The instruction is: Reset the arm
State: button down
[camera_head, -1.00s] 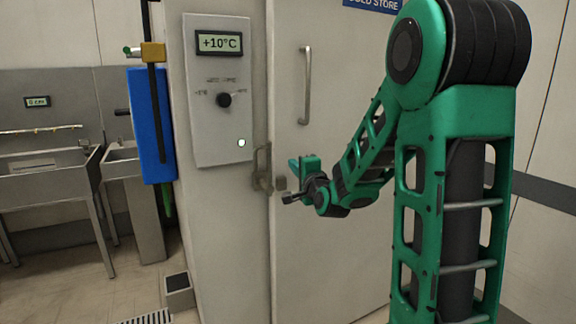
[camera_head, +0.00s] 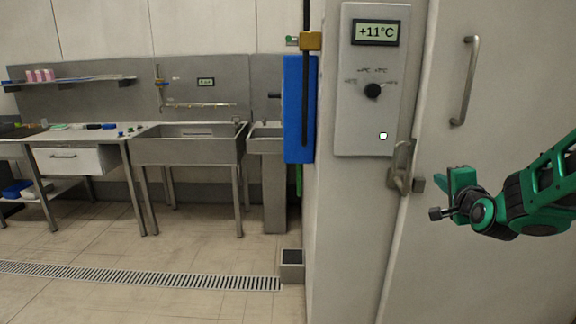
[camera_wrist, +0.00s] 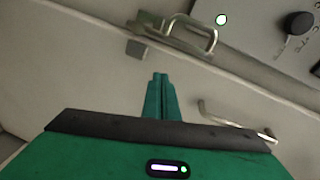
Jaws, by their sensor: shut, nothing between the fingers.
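My gripper (camera_head: 461,181) is green and stands in front of the cold store door (camera_head: 465,140), just right of the door latch (camera_head: 400,170) in the head view. In the wrist view my gripper (camera_wrist: 159,78) has its two fingers together with nothing between them. The latch (camera_wrist: 185,32) lies beyond the fingertips there, and a gap to it shows. The door handle (camera_head: 465,80) is above my gripper in the head view. It also shows in the wrist view (camera_wrist: 235,124).
Left of the door is a control panel (camera_head: 372,110) with a dial (camera_head: 373,91) and a display (camera_head: 375,32) reading +11°C. A blue board (camera_head: 299,110) hangs beside it. A sink (camera_head: 188,148) and a worktable (camera_head: 80,134) stand further left. The tiled floor in front is open.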

jog(key=s+f+n+g+y, duration=0.1)
jog(key=s+f+n+g, duration=0.35)
jog(key=s, duration=0.35)
jog(key=s+f+n+g, duration=0.3)
jog(key=s+f+g, duration=0.15)
jog(key=s, duration=0.45)
jog(key=s+a+f+n+g+y, duration=0.1)
jog(key=s+a+n+g, duration=0.1)
jog(key=s, duration=0.9)
jog(key=s+a+f+n+g+y, duration=0.1)
jog(key=s+g, duration=0.4)
jog(key=s, duration=0.6)
jog(key=shift+s+a+f+n+y, duration=0.15)
jog(key=shift+a+f+n+y, duration=0.15)
jog(key=shift+a+f+n, duration=0.45)
jog(key=shift+a+r+m, duration=0.15)
jog(key=shift+a+m, duration=0.05)
jog(key=shift+m, duration=0.1)
jog(key=shift+w+f, duration=0.25)
jog(key=shift+w, duration=0.4)
